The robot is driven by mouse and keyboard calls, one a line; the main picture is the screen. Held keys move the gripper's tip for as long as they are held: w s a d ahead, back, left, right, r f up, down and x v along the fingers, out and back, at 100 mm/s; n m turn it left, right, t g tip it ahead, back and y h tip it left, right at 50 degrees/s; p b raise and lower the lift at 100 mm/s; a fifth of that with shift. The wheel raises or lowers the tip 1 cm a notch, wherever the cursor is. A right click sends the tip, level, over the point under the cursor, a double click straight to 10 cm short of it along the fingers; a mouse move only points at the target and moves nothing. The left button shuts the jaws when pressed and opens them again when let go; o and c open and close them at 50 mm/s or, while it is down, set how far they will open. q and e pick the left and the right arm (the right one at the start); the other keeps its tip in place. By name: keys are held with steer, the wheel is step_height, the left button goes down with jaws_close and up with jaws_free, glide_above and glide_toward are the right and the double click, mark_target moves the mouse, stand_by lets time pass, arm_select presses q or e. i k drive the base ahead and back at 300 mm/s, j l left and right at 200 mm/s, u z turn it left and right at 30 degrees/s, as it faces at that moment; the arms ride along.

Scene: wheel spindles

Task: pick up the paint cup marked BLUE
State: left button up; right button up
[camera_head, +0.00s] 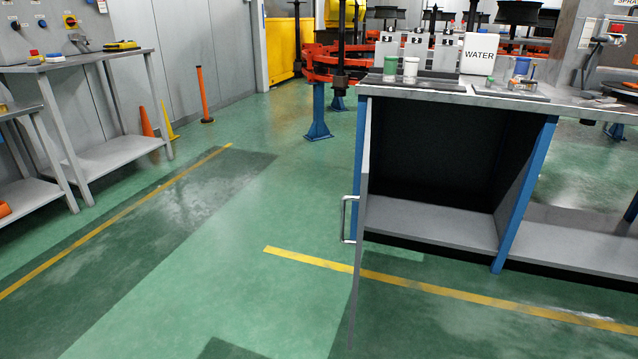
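A grey workbench (432,93) stands at the right. A small blue cup or jar (521,66) stands on the bench to the right of a white container marked WATER (478,54). I cannot read a BLUE marking on it. A green cup (390,67) and a white cup (411,69) stand side by side near the bench's left end. Their markings are too small to read. Neither of my grippers is in view.
A cabinet door (357,230) under the bench hangs open towards me. The green floor between is clear.

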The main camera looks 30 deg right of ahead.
mark_target(522, 64)
steer(key=i+j+z, duration=0.35)
steer(key=i+j, duration=0.35)
steer(key=j+z, duration=0.1)
steer(key=z, duration=1.2)
steer(key=i+l+z, duration=0.2)
steer(key=l+z, duration=0.2)
steer(key=i+l+z, duration=0.25)
steer(key=l+z, duration=0.15)
steer(key=i+l+z, duration=0.4)
steer(key=i+l+u, duration=0.1)
steer(key=i, duration=0.35)
steer(key=i+l+u, duration=0.1)
steer(key=i+l, duration=0.15)
steer(key=i, duration=0.25)
steer(key=i+j+u, duration=0.15)
steer(key=i+u, duration=0.5)
steer(key=u, duration=0.2)
steer(key=i+u, duration=0.4)
steer(key=k+l, duration=0.05)
